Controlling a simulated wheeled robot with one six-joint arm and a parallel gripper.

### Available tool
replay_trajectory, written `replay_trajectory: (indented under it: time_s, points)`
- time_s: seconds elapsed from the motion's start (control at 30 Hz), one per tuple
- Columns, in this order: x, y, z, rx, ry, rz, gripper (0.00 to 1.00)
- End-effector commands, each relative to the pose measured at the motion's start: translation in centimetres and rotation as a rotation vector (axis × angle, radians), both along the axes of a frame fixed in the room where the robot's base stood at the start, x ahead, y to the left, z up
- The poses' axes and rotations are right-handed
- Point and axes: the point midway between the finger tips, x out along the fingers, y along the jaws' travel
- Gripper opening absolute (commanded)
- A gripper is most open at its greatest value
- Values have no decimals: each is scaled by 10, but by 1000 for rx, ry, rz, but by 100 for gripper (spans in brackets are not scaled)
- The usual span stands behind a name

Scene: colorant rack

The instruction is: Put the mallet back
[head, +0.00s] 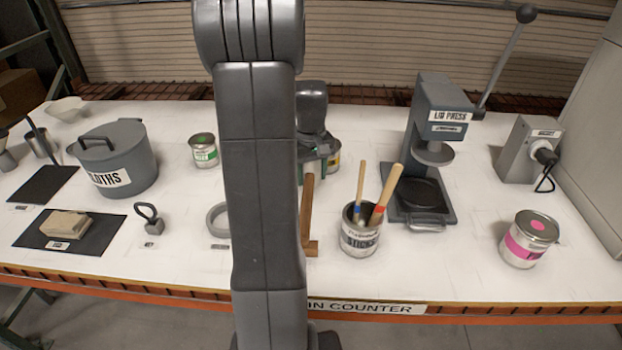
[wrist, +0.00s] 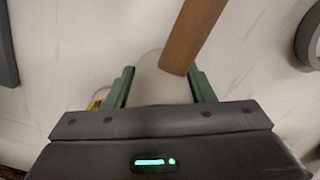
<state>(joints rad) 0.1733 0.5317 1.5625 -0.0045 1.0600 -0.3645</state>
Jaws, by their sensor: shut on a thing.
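The mallet (head: 307,208) has a brown wooden handle that shows just right of my arm in the head view. A short lighter brown block sits at its near end, partly hidden by my arm. My gripper (head: 315,165) is at the handle's far end. In the wrist view, my gripper (wrist: 161,82) has green fingers set apart, with a pale rounded shape between them. The brown handle (wrist: 195,35) runs from between the fingertips out of the top. I cannot tell whether the pale shape belongs to the mallet, or whether the mallet touches the counter.
A yellow-labelled can (head: 334,160) stands close behind my gripper. A stick pot (head: 359,238) and the lid press (head: 440,120) stand to the right. A grey ring (head: 214,222) lies left of my arm. A pink-labelled can (head: 529,240) stands front right, with bare counter left of it.

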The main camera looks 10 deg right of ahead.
Motion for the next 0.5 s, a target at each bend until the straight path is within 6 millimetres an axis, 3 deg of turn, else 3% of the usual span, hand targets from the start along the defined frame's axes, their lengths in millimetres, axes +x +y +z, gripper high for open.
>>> replay_trajectory:
  time_s: [0.17,0.5]
  points:
    - [0,0,-21,1,2,0,7]
    - [0,0,-25,0,0,0,7]
